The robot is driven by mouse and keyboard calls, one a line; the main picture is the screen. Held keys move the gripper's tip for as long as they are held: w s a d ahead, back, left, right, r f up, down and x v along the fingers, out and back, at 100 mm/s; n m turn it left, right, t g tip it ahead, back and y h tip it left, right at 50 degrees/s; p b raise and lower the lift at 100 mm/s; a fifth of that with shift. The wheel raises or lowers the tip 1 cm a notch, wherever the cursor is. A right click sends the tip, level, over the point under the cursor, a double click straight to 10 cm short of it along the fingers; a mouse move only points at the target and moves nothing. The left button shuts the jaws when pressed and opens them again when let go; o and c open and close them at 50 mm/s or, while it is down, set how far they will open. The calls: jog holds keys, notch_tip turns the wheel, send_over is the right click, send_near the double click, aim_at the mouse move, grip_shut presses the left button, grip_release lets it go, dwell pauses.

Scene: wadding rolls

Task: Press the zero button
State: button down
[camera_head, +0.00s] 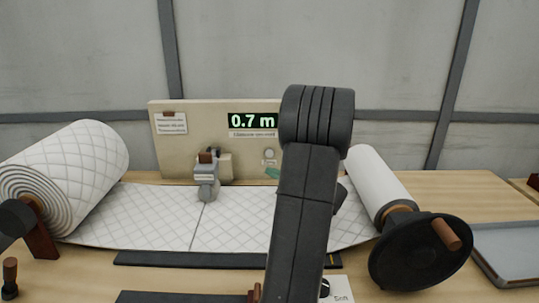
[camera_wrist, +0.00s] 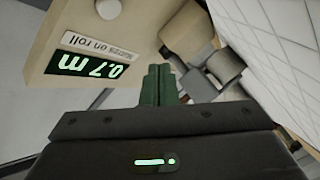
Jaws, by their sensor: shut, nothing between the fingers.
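The counter panel (camera_head: 205,120) stands upright at the back of the table, with a lit display (camera_head: 252,120) reading 0.7 m. A small pale round button (camera_head: 269,154) sits on the panel below the display's right part. In the wrist view the button (camera_wrist: 108,9) is at the top edge, and the display (camera_wrist: 85,65) appears turned over. My gripper's green fingers (camera_wrist: 158,84) are shut and empty, in front of the panel. In the head view the green fingertips (camera_head: 272,172) show just below the button, partly behind my arm. I see no contact with the button.
A measuring wheel unit (camera_head: 207,177) rests on the quilted wadding (camera_head: 150,215). A large wadding roll (camera_head: 75,175) is at left, and a smaller roll (camera_head: 378,182) with a dark crank wheel (camera_head: 420,252) at right. A grey tray (camera_head: 508,250) lies far right.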

jog(key=shift+w, duration=0.15)
jog(key=p, duration=0.2)
send_near(266, 155)
jog(key=shift+w+a+f, duration=0.1)
jog(key=shift+w+a, duration=0.35)
jog(key=shift+a, duration=0.35)
jog(key=shift+w+a, duration=0.45)
jog(key=shift+a, duration=0.35)
jog(key=shift+w+a, duration=0.45)
jog(key=shift+a, duration=0.35)
jog(key=shift+w, duration=0.1)
jog(key=shift+w, duration=0.3)
jog(key=shift+w, duration=0.5)
dwell(0.4)
jog(key=shift+s, duration=0.1)
jog(key=shift+s+b, duration=0.35)
jog(key=shift+s, duration=0.5)
